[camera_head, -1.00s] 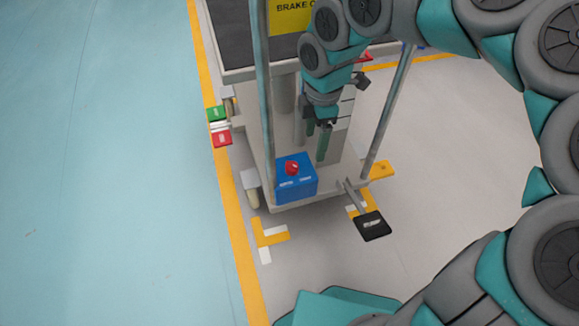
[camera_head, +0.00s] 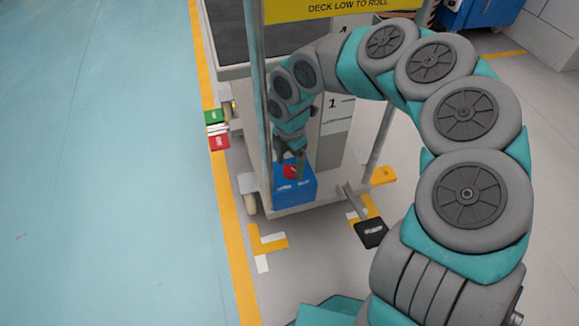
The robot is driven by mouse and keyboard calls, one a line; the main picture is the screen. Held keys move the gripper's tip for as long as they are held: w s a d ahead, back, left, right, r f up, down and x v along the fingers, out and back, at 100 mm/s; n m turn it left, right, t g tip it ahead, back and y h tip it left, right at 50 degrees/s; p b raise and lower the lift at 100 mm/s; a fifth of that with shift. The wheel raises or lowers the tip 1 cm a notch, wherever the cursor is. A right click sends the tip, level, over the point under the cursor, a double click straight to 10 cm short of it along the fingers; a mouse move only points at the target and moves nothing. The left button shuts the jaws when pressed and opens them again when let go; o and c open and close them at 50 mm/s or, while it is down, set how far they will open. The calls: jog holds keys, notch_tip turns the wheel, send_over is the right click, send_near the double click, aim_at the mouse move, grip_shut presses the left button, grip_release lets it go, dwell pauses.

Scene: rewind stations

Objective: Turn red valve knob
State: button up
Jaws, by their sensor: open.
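The red valve knob (camera_head: 289,172) sits on top of a blue box (camera_head: 294,194) at the near left corner of the cart's base. My gripper (camera_head: 290,160) points down right at the knob in the head view, its fingers open. The fingers partly cover the knob. I cannot tell whether they touch it or are around it.
The cart's left post (camera_head: 253,90) stands close to my gripper, and its right post (camera_head: 384,125) is further off. A black pedal (camera_head: 371,233) sticks out at the front right. Green (camera_head: 214,116) and red (camera_head: 219,142) pedals are at the left. The blue-green floor on the left is clear.

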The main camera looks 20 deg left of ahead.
jog(key=shift+f, duration=0.45)
jog(key=shift+c, duration=0.2)
grip_shut()
